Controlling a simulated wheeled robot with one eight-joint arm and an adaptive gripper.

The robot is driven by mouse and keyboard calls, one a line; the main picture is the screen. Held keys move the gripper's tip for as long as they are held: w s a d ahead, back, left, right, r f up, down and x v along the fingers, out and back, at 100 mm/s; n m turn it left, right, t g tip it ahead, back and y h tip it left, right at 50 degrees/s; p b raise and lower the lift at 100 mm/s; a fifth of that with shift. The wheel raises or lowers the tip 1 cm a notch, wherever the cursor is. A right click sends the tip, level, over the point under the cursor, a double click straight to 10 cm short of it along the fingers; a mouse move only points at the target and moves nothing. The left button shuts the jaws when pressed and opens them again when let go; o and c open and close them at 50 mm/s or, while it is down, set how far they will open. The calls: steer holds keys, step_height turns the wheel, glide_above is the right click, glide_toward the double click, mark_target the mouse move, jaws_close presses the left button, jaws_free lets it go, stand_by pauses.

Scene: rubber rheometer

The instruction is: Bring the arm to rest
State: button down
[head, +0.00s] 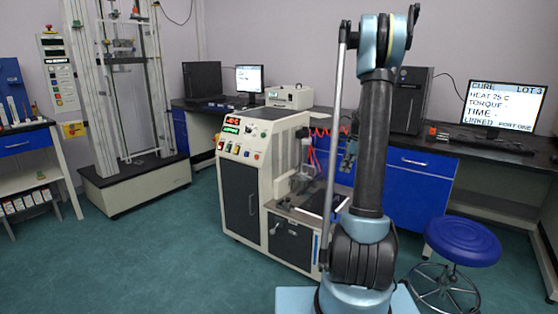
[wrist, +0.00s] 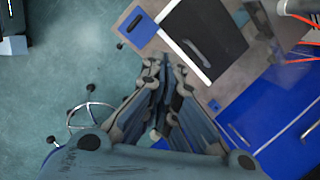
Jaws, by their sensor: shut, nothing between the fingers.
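My arm stands upright in the right half of the head view, on its light blue base, with its elbow near the top of the picture. My gripper (head: 349,158) hangs partly behind the arm, in front of the blue cabinets. In the wrist view my gripper (wrist: 165,75) points away from the camera; its fingers are together and nothing shows between them. Below it lie a black plate with a pale edge (wrist: 203,40) on the machine's work surface and the floor. The gripper appears apart from these.
The rheometer (head: 245,180) stands left of my arm. A blue stool (head: 462,242) is at the right. A bench with a monitor (head: 503,105) and blue drawers (head: 420,165) runs behind. A tall test frame (head: 130,90) stands at the left. Green floor (head: 150,250) is clear at front left.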

steer(key=s+a+r+n, duration=0.3)
steer(key=s, duration=0.5)
steer(key=s+a+r+n+h, duration=0.1)
steer(key=s+a+r+n, duration=0.2)
steer(key=s, duration=0.4)
steer(key=s+a+r+n, duration=0.2)
steer(key=s+a+n, duration=0.1)
steer(key=s, duration=0.5)
steer(key=s+a+f+n, duration=0.1)
steer(key=s+f+n, duration=0.2)
steer(key=s, duration=0.4)
steer(key=s+a+f+n, duration=0.1)
steer(key=s+f+n, duration=0.2)
steer(key=s, duration=0.5)
steer(key=s+a+f+n+h, duration=0.1)
steer(key=s+n, duration=0.3)
steer(key=s, duration=0.4)
steer(key=shift+a+f, duration=0.2)
steer(key=shift+f, duration=0.7)
